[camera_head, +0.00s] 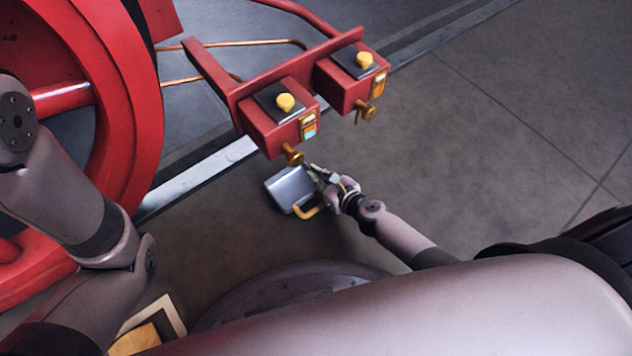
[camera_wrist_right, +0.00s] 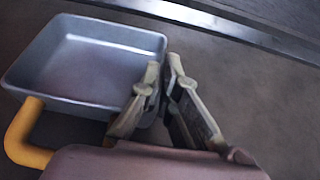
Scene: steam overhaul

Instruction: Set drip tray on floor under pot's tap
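The drip tray (camera_head: 290,188) is a shallow grey metal pan with a yellow handle (camera_head: 309,211). In the head view it shows just below the nearer brass tap (camera_head: 292,154), level; I cannot tell whether it touches the floor. The tap sits on the nearer red pot (camera_head: 268,125). My right gripper (camera_head: 315,172) is at the tray's right side. In the right wrist view, its fingers (camera_wrist_right: 164,68) are close together, one on each side of the tray's (camera_wrist_right: 90,60) right wall, pinching it. My left gripper is out of view.
A second red pot (camera_head: 345,82) with its own brass tap (camera_head: 366,110) is farther right. A large red wheel (camera_head: 125,90) stands at left, and a metal rail (camera_head: 200,176) runs behind the tray. Floor (camera_head: 490,170) at right is clear.

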